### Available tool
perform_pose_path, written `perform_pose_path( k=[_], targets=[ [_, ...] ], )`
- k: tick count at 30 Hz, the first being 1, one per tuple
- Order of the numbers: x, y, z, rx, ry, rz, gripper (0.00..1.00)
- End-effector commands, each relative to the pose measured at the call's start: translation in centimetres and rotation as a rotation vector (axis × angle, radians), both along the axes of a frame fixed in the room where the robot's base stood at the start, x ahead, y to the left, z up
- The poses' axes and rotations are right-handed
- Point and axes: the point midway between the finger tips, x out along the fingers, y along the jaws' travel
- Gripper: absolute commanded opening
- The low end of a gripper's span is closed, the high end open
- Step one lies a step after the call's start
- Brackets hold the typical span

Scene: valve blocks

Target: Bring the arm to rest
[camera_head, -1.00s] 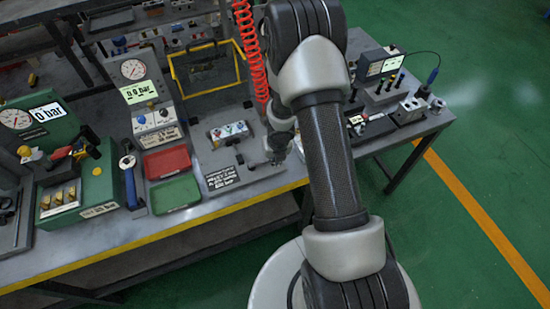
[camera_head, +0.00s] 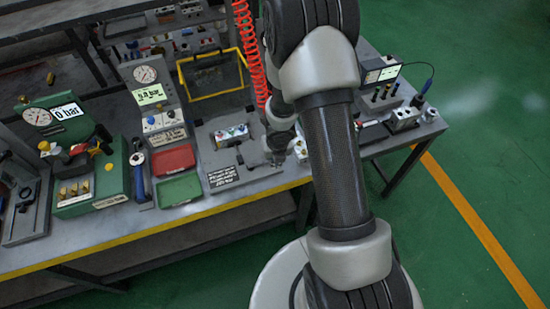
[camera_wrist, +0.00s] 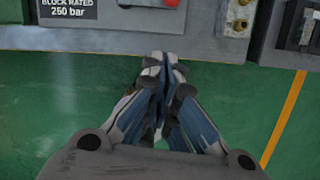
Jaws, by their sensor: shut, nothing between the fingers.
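My gripper (camera_wrist: 165,62) shows in the wrist view with its fingers together and nothing between them. Its tips lie over the green floor close to the bench edge. In the head view my arm reaches up the middle of the picture and hides part of the bench. The gripper end (camera_head: 277,158) is small there, beside the valve block station, and its fingertips are hard to make out. The valve block (camera_head: 232,133) with blue and red parts sits on its plate left of the gripper, apart from it.
The bench (camera_head: 130,236) has a yellow front edge. A red tray (camera_head: 172,159), a green tray (camera_head: 180,189), a green gauge unit (camera_head: 85,125) and a yellow-framed bin (camera_head: 213,92) stand left. A red coiled hose (camera_head: 247,45) hangs behind my arm. Green floor (camera_head: 470,150) is clear right.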

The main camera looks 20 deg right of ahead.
Motion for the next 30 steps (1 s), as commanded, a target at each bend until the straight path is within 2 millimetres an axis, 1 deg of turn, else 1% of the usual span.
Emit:
perform_pose_path(
  k=[1, 3, 20, 22, 23, 26, 29, 30],
  targets=[
    [0.0, 0.0, 0.4, 0.0, 0.0, 0.0, 0.0],
    [-0.1, 0.0, 0.5, 0.0, 0.0, 0.001, 0.0],
    [0.0, 0.0, 0.5, 0.0, -0.002, -0.002, 0.0],
    [0.2, -0.1, 1.0, -0.004, -0.013, -0.027, 0.0],
    [0.4, -0.3, 1.4, -0.006, -0.022, -0.053, 0.0],
    [1.2, -1.2, 4.0, -0.015, -0.078, -0.21, 0.0],
    [1.6, -2.3, 8.1, -0.011, -0.168, -0.472, 0.0],
    [1.5, -2.7, 9.9, 0.001, -0.208, -0.594, 0.0]
  ],
)
